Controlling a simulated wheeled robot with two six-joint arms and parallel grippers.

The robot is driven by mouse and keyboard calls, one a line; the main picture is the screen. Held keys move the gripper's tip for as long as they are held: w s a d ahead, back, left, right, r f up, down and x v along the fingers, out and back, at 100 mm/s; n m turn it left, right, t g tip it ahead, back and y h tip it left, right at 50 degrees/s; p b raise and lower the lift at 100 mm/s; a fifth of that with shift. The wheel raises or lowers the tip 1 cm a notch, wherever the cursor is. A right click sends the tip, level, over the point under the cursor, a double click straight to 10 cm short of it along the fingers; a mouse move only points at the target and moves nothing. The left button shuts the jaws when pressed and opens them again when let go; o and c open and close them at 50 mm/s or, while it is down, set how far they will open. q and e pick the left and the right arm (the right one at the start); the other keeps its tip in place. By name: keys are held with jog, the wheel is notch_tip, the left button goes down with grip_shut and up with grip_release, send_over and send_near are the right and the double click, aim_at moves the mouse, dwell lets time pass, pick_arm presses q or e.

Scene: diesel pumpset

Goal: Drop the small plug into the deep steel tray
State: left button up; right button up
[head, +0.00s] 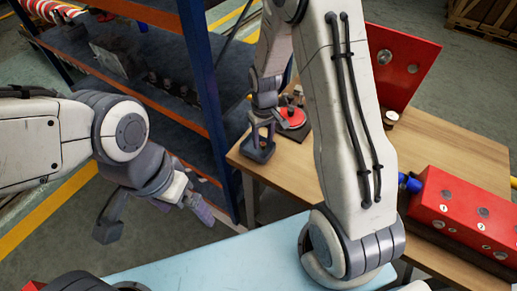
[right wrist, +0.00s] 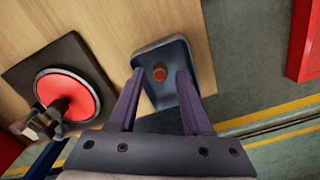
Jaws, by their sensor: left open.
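The deep steel tray (head: 259,155) is a small blue-grey tray at the left corner of the wooden table. It also shows in the right wrist view (right wrist: 163,54). The small plug (right wrist: 160,73), reddish with a brass-coloured rim, shows within the tray's outline; it looks to be inside, but its exact height is unclear. My right gripper (head: 262,138) points down over the tray. In the right wrist view its fingers (right wrist: 159,78) are spread, with clear gaps on both sides of the plug. My left gripper (head: 155,213) is open and empty, away from the table. The plug cannot be made out in the head view.
A red disc (right wrist: 68,95) on a dark square plate lies beside the tray on the wooden table (head: 440,140). A red box (head: 465,215) with round fittings and an upright red panel (head: 400,65) stand at the right. A blue shelf rack (head: 200,90) stands left of the table.

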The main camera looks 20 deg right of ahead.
dwell(0.3)
notch_tip(320, 180, up, 10)
jog(key=b, duration=0.1)
jog(key=shift+r, duration=0.25)
dwell(0.4)
jog(key=s+a+r+n, duration=0.2)
jog(key=s+a+r, duration=0.3)
jog(key=s+a, duration=0.45)
jog(key=s+a+r+n+y, duration=0.1)
jog(key=s+a+n, duration=0.2)
jog(key=s, duration=1.1)
jog(key=shift+s+a, duration=0.15)
jog(key=shift+a, duration=0.65)
jog(key=shift+d, duration=0.1)
